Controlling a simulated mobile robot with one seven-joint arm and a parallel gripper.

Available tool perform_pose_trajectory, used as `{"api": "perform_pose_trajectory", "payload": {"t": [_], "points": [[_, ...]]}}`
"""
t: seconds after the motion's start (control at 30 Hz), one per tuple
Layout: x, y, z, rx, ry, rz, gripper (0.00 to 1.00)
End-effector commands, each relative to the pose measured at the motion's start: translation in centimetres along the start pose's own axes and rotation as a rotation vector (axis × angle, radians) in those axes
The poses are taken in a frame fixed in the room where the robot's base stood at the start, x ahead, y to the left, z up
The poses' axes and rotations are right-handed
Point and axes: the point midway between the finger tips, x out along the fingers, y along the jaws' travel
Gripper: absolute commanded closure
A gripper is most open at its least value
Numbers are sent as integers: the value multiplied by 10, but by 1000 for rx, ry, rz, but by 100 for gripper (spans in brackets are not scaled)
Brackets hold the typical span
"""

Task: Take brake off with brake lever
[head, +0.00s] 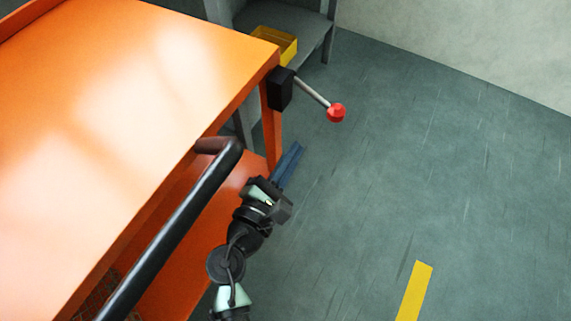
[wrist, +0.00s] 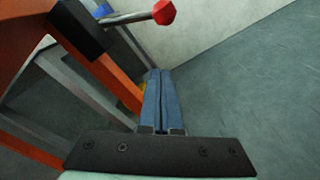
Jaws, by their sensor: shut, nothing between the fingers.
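The brake lever is a thin grey rod with a red knob (head: 336,113), sticking out to the right from a black block (head: 281,89) at the far corner of the orange cart (head: 120,90). In the wrist view the red knob (wrist: 164,12) is at the top and the black block (wrist: 78,30) at upper left. My gripper (head: 298,147) is below and in front of the lever in the head view, beside the cart's right side. Its blue fingers (wrist: 157,75) lie together, shut and empty, apart from the knob.
A black push handle (head: 170,235) runs along the cart's near right side, beside my arm. A grey shelf (head: 310,28) with a yellow bin (head: 275,42) stands behind the cart. The grey floor to the right is clear, with a yellow stripe (head: 414,292).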

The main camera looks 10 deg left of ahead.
Motion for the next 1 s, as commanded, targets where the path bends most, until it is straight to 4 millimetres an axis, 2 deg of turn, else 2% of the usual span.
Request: {"api": "perform_pose_trajectory", "payload": {"t": [0.03,0.2,0.3,0.5,1.0], "points": [[13,0,0,2,-4,0,100],[48,0,0,2,-3,0,100],[50,1,19,2,-2,-1,100],[54,0,36,1,0,-1,100],[55,0,40,-5,1,-1,100]]}}
